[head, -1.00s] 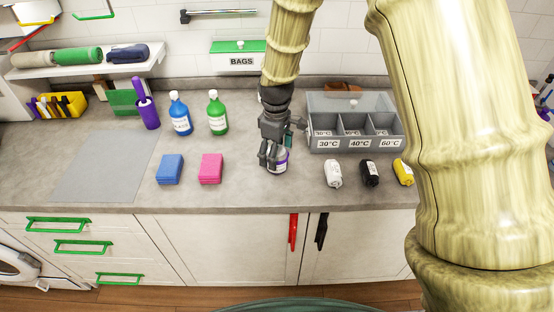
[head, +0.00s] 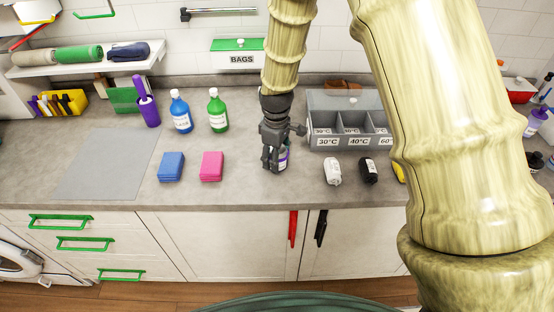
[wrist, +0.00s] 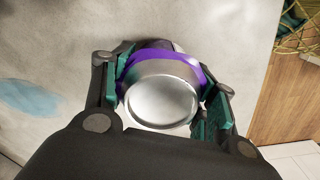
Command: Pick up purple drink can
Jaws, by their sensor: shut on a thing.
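The purple drink can (wrist: 188,70) shows in the wrist view with its silver top facing the camera and a purple band around its rim. My gripper (wrist: 162,90) is shut on it, with the green-padded fingers on the left and right sides of the can. In the head view the can (head: 283,158) is partly hidden behind my gripper (head: 273,160), at the middle of the grey counter. The can looks upright. I cannot tell whether its base touches the counter.
A grey sorting box (head: 323,142) with temperature labels stands just right of my gripper. White (head: 332,171) and black (head: 368,170) rolled items lie in front of it. Pink (head: 211,166) and blue (head: 171,167) sponges lie left. Blue (head: 180,112) and green (head: 217,111) bottles stand behind.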

